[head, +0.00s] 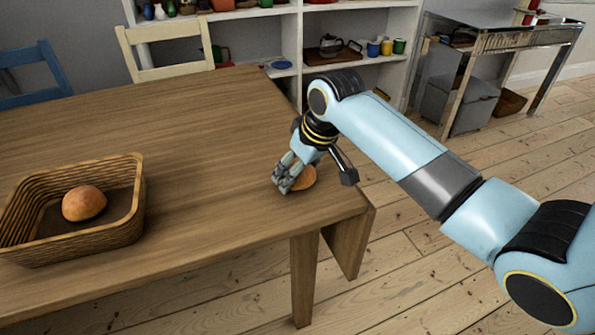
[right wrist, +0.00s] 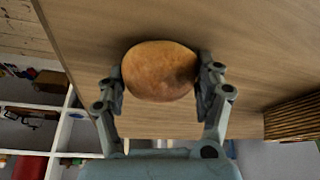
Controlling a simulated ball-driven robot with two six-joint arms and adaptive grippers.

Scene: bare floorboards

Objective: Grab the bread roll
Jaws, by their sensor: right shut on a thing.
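A round golden-brown bread roll (right wrist: 159,71) sits between the two fingers of my right gripper (right wrist: 160,80) in the right wrist view. The fingers touch it on both sides, so the gripper is shut on it. In the head view my right gripper (head: 292,185) is low at the right end of the wooden table, and part of the held roll (head: 304,179) shows beside its fingers. A second bread roll (head: 84,203) lies in a wicker basket (head: 128,220) at the left of the table. My left gripper is in neither view.
The table top (head: 200,140) is clear between the basket and my right gripper. A cream chair (head: 165,45) and a blue chair (head: 35,75) stand behind it. Shelves (head: 345,60) and a metal side table (head: 500,45) are at the back.

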